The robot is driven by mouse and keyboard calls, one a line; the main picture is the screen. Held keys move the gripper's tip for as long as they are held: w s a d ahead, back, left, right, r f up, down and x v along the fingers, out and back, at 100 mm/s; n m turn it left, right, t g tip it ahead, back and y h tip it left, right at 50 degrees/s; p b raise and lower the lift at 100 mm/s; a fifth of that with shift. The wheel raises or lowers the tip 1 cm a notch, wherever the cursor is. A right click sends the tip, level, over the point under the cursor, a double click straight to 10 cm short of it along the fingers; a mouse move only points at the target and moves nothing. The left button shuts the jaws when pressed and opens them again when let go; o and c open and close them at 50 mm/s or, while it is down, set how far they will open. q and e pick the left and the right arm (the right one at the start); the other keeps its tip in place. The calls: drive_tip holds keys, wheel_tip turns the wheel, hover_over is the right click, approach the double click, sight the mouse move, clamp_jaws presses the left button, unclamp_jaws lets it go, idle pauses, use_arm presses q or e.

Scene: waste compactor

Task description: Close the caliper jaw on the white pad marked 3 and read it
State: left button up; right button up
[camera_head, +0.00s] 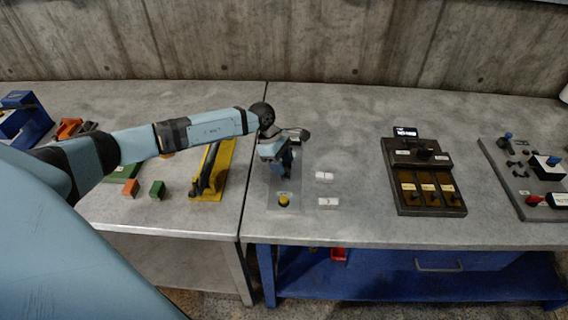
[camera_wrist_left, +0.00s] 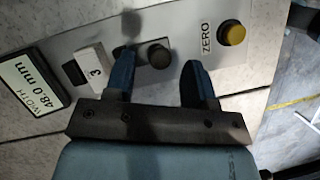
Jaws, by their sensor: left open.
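The white pad marked 3 (camera_wrist_left: 96,66) sits on the grey caliper plate (camera_head: 277,197), beside a black block (camera_wrist_left: 73,73), in the left wrist view. The display (camera_wrist_left: 30,82) reads WIDTH 48.0 mm. A dark round knob (camera_wrist_left: 154,55) stands to the right of the pad. My left gripper (camera_wrist_left: 158,65) is open, with one finger on each side of the knob; contact cannot be told. The near finger hides the area between pad and knob. In the head view my left gripper (camera_head: 280,165) covers much of the caliper. My right gripper is not in view.
A yellow button (camera_head: 284,200) labelled ZERO is at the plate's front end. Two white pads (camera_head: 324,176) (camera_head: 328,202) lie to its right. A dark panel (camera_head: 428,180) stands farther right; a yellow stand (camera_head: 222,172) and small blocks are on the left. Clear table lies before the dark panel.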

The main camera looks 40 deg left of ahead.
use_arm(q)
drive_tip(key=shift+x, duration=0.75)
